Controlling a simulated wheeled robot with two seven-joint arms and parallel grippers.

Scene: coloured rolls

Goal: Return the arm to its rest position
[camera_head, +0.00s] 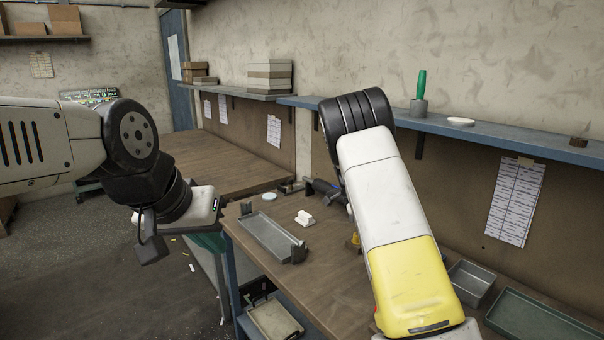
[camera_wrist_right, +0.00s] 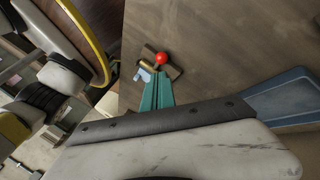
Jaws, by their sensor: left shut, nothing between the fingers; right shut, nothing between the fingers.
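My left arm comes in from the left in the head view. Its gripper (camera_head: 209,243) hangs down beyond the near left edge of the workbench (camera_head: 335,285), with only a little of its teal fingers showing below the white wrist housing. It is shut and empty. My right arm, white with a yellow cover, stands over the right part of the workbench in the head view, where its gripper cannot be seen. In the right wrist view the right gripper (camera_wrist_right: 161,76) shows its teal fingers shut together and empty. A red ball (camera_wrist_right: 161,58) on a small brass-coloured piece appears just past the fingertips.
A long grey tray (camera_head: 268,236) and a white piece (camera_head: 304,218) lie on the workbench. A grey bin (camera_head: 471,283) and a green tray (camera_head: 540,318) are at right. Open floor lies left.

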